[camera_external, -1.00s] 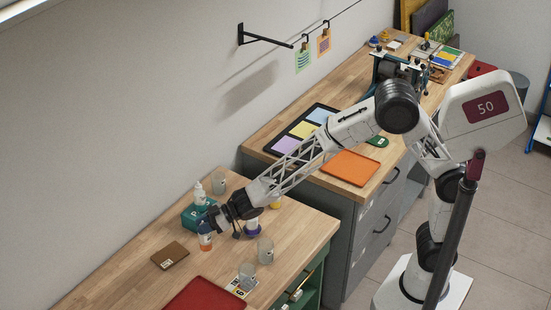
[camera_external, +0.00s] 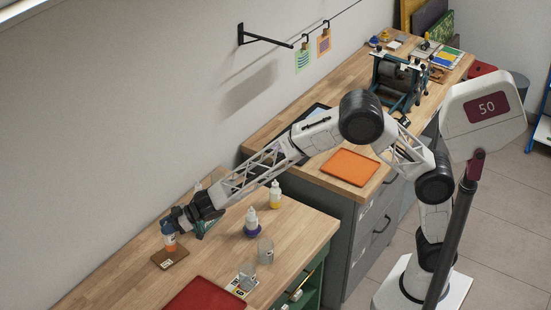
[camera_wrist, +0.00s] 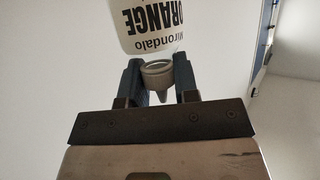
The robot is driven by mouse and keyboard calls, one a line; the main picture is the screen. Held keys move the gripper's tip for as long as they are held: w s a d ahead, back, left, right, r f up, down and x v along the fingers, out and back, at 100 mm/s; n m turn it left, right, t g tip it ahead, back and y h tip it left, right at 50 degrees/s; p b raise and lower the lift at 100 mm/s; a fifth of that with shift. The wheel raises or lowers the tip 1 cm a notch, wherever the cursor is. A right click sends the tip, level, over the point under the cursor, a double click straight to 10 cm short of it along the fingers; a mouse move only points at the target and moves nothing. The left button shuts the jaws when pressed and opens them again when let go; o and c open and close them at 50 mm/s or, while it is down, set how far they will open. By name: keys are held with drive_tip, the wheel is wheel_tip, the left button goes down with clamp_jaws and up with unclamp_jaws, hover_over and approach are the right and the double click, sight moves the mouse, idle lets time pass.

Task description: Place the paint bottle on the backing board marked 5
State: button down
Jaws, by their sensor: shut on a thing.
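The paint bottle (camera_external: 170,243) is white with an orange band. In the wrist view it is seen close up, labelled "ORANGE" (camera_wrist: 148,22), with its grey neck between the two fingers. My gripper (camera_external: 168,228) is shut on it near the cap and holds it roughly upright; the fingers also show in the wrist view (camera_wrist: 159,78). The brown backing board (camera_external: 176,258) lies flat on the wooden bench, with a small white tag whose number is too small to read. The bottle's base appears over the board's back part; I cannot tell whether it touches.
A green box (camera_external: 206,228) stands behind my wrist, partly hidden. A red tray (camera_external: 207,297) lies at the front. The bench left of the board is clear.

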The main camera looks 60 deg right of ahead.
drive_tip(key=shift+w+a, duration=0.35)
drive_tip(key=shift+w, duration=0.15)
drive_tip(key=shift+f, duration=0.1)
drive_tip(key=shift+f, duration=1.65)
drive_tip(key=shift+f, duration=0.15)
drive_tip(key=c, duration=0.9)
unclamp_jaws()
drive_tip(key=shift+o, duration=0.2)
drive_tip(key=shift+d+r, duration=0.1)
drive_tip(key=shift+r, duration=0.1)
drive_tip(key=shift+s+d, duration=0.15)
drive_tip(key=v, duration=1.1)
drive_tip(key=shift+d, duration=0.15)
